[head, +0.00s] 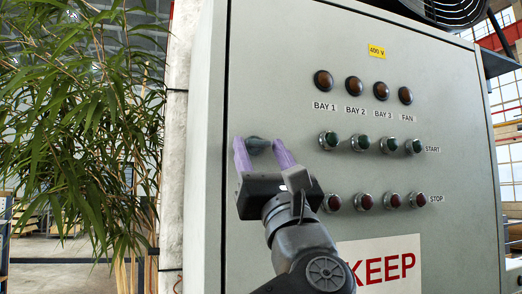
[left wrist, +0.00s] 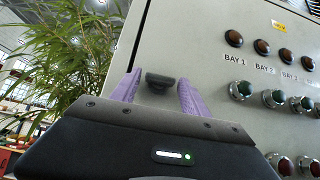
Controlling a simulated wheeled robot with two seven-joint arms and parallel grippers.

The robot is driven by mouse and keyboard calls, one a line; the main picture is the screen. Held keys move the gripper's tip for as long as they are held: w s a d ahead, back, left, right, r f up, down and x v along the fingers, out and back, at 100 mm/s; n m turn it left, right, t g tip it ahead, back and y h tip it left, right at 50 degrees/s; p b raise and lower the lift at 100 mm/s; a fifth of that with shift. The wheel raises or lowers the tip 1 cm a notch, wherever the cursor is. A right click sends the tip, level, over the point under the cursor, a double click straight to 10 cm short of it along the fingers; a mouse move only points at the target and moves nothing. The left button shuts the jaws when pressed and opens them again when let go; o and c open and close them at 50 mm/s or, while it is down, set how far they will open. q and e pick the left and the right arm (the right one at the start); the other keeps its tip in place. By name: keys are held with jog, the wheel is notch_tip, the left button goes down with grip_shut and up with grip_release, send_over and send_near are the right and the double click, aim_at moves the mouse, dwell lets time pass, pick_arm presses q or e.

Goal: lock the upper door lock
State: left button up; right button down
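The upper door lock (head: 257,145) is a small dark grey-green knob near the left edge of the grey cabinet door. In the left wrist view the lock (left wrist: 160,81) is a dark bar lying roughly level across the picture. My left gripper (head: 263,151) has two purple fingers, one on either side of the lock. In the left wrist view my left gripper (left wrist: 157,90) is open, with the lock between its fingertips and some gap showing. I cannot tell whether either finger touches it. My right gripper is in neither view.
The cabinet door (head: 300,50) carries brown lamps (head: 353,86), green START buttons (head: 361,142) and red STOP buttons (head: 363,202) to the right of the lock. A KEEP sign (head: 385,266) is below. A leafy bamboo plant (head: 80,130) stands left of the cabinet.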

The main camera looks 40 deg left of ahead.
pick_arm(q)
jog(key=c, duration=1.1)
